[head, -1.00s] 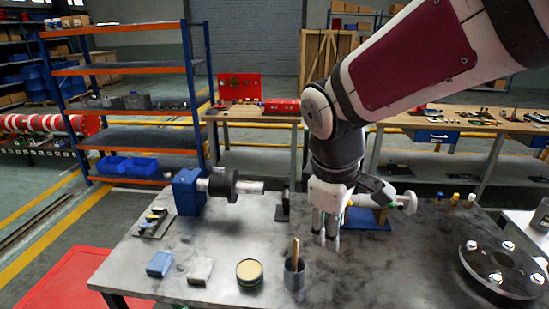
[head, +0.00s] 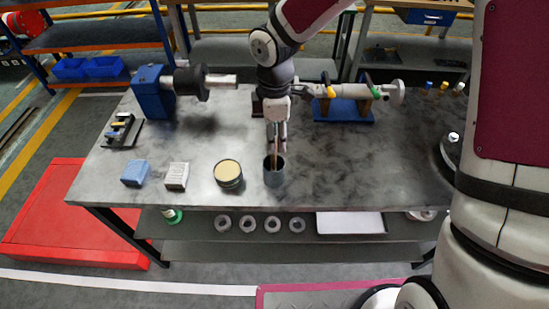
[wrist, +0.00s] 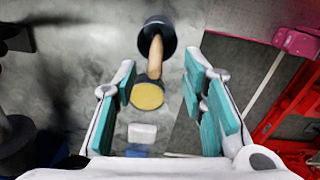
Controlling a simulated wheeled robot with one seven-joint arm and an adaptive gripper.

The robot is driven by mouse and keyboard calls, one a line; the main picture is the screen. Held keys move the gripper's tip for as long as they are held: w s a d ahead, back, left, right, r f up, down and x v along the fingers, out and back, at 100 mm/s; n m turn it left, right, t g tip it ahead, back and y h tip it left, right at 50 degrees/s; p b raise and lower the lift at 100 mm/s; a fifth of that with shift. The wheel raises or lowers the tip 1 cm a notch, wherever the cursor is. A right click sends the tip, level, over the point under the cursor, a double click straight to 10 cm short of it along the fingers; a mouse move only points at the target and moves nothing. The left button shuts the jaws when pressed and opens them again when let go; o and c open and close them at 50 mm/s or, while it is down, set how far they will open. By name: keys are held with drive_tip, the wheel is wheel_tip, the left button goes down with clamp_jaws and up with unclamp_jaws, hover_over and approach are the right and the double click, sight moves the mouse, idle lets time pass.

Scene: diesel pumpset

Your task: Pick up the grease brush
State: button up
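The grease brush shows as a wooden handle (wrist: 156,62) standing tilted in a dark grey cup (head: 274,178). Its bristle end is hidden inside the cup. The cup stands near the front edge of the metal worktable (head: 330,180) and also shows in the wrist view (wrist: 157,30). My gripper (head: 277,145) points down just above the cup. In the wrist view its teal-padded fingers (wrist: 158,78) are apart, with the handle showing in the gap between them. I see no finger pressed on the handle.
A round tin with a cream top (head: 228,173) stands left of the cup, then a pale block (head: 177,176) and a blue block (head: 135,173). A blue vise-like fixture (head: 154,92) and a cylinder on a blue stand (head: 343,108) are behind. The table right of the cup is clear.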

drive_tip(key=p, duration=0.1)
hover_over(274, 168)
drive_tip(key=shift+w+f, duration=0.2)
drive_tip(key=shift+f, duration=1.85)
drive_tip(key=shift+w+f, duration=0.15)
drive_tip(key=shift+f, duration=1.85)
clamp_jaws()
